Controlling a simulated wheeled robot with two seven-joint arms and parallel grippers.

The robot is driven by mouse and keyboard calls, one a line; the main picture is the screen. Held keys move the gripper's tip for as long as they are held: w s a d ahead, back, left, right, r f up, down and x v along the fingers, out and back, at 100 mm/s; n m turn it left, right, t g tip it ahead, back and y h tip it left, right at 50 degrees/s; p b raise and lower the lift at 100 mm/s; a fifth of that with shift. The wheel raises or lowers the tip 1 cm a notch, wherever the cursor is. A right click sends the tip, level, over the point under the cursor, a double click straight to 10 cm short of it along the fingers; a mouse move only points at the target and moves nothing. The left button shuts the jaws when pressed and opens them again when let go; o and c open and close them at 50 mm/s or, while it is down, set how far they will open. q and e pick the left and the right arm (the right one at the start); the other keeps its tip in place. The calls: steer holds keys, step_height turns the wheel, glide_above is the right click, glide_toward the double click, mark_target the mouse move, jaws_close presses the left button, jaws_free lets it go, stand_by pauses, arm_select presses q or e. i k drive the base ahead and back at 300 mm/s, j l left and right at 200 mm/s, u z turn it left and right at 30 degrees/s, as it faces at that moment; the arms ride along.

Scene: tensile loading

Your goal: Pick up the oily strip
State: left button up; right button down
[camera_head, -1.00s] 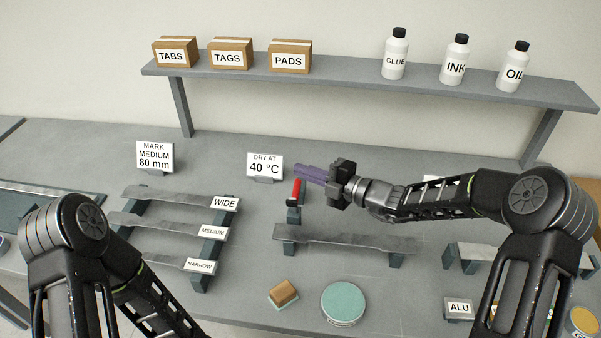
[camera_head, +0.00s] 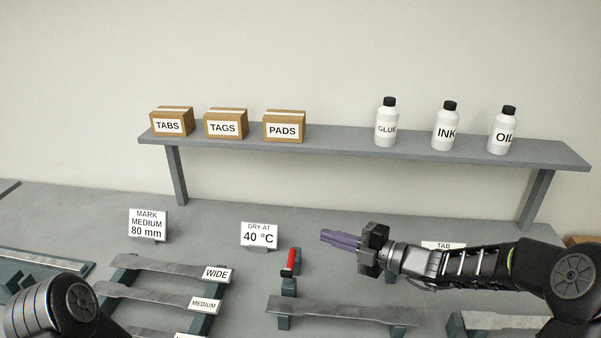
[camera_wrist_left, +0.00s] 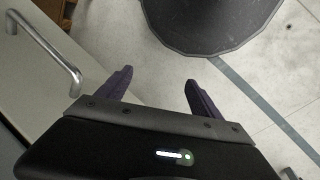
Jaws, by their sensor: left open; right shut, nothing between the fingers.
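Metal strips lie on a rack at left, one at the WIDE label (camera_head: 172,267) and one at the MEDIUM label (camera_head: 150,298). Another metal strip (camera_head: 343,312) lies across two dark supports in the middle. I cannot tell which strip is oily. My right gripper (camera_head: 322,235), with purple fingers, is shut and empty above the bench, behind and above the middle strip. My left gripper (camera_wrist_left: 158,80) is open and empty in the left wrist view, above the floor. In the head view only part of my left arm shows, at the lower left.
A red-handled tool (camera_head: 291,262) stands left of my right gripper. Signs reading 40 °C (camera_head: 259,235) and 80 mm (camera_head: 148,225) stand behind. A shelf (camera_head: 345,149) holds boxes and bottles. A drawer handle (camera_wrist_left: 48,50) is near my left gripper.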

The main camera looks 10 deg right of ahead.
mark_target(403, 317)
steer(key=k, duration=1)
